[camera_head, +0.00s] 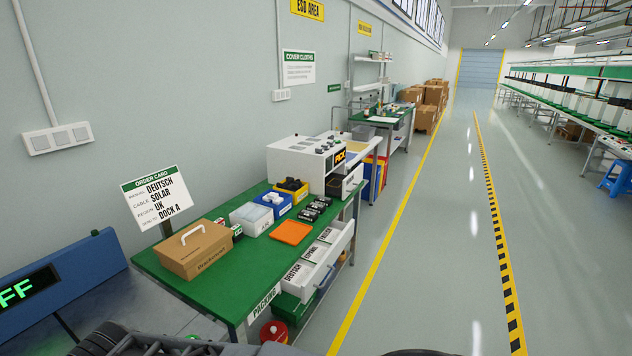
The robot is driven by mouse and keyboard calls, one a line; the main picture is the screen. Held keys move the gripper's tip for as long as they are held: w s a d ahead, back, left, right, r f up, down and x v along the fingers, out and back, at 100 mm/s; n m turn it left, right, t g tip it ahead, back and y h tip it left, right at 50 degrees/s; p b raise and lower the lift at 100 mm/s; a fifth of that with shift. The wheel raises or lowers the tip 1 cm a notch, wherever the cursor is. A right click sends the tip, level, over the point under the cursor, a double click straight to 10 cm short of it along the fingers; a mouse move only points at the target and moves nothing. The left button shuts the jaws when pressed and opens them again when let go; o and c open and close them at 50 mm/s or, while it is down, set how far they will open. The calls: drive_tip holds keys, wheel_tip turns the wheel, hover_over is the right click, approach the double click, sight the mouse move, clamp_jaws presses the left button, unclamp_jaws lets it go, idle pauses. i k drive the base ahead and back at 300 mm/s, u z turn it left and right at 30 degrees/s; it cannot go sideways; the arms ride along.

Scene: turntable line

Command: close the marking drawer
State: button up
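A white drawer (340,243) stands pulled out from the front right side of the green packing bench (215,293). I take it for the marking drawer. It holds upright-lettered white cards, one reading DEUTSCH (293,273) and others behind it in a row. Its front panel faces the aisle, and its far end shows as a white wall. My gripper is not in view; only dark parts of my own body show along the bottom edge.
On the bench are a cardboard box (195,250), an order card sign (155,197), an orange tray (291,232), bins and a white machine (300,163). The grey aisle floor (420,280) to the right is clear.

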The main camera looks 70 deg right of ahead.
sight(341, 186)
drive_tip(key=z, duration=3.5)
drive_tip(key=i, duration=2.45)
drive_tip(key=u, duration=1.2)
drive_tip(key=i, duration=0.7)
drive_tip(key=u, duration=0.5)
